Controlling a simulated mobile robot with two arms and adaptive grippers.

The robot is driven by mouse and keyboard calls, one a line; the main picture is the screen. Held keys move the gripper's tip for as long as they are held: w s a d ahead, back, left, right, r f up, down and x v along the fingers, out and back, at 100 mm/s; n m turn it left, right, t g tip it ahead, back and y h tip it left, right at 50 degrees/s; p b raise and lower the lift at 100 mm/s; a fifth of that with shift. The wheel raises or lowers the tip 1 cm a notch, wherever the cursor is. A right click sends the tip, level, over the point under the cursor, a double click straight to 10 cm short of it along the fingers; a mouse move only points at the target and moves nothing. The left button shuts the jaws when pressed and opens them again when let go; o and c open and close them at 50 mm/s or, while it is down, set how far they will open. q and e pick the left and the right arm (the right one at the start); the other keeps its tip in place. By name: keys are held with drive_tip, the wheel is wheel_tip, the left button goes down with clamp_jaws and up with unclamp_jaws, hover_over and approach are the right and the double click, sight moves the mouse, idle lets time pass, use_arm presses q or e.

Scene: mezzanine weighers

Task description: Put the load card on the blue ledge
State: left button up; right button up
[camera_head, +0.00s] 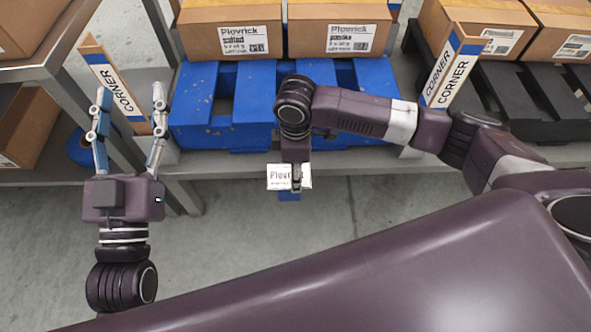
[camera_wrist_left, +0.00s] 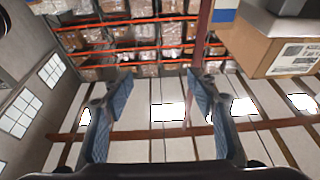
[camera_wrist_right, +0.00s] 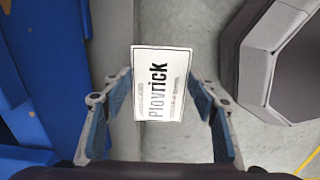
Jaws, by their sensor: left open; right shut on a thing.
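The load card (camera_head: 283,178) is a small white card printed "Plovrick". My right gripper (camera_head: 296,180) is shut on it in front of the shelf's front edge. The right wrist view shows the card (camera_wrist_right: 162,97) between the two fingertips (camera_wrist_right: 161,88).
A blue pallet (camera_head: 206,108) bearing cartons (camera_head: 230,30) stands on the grey shelf behind the card. A black pallet (camera_head: 530,125) is at the right. CORNER signs (camera_head: 115,85) flank the blue pallet. Clear concrete floor (camera_head: 240,232) lies in front.

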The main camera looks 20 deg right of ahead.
use_arm(q)
drive_tip(key=shift+f, duration=0.1)
use_arm(e)
drive_tip(key=shift+f, duration=0.1)
drive_tip(key=o, duration=0.9)
use_arm(q)
drive_tip(key=shift+w+f, duration=0.15)
drive_tip(key=shift+f, duration=0.1)
use_arm(e)
drive_tip(key=shift+o, duration=0.2)
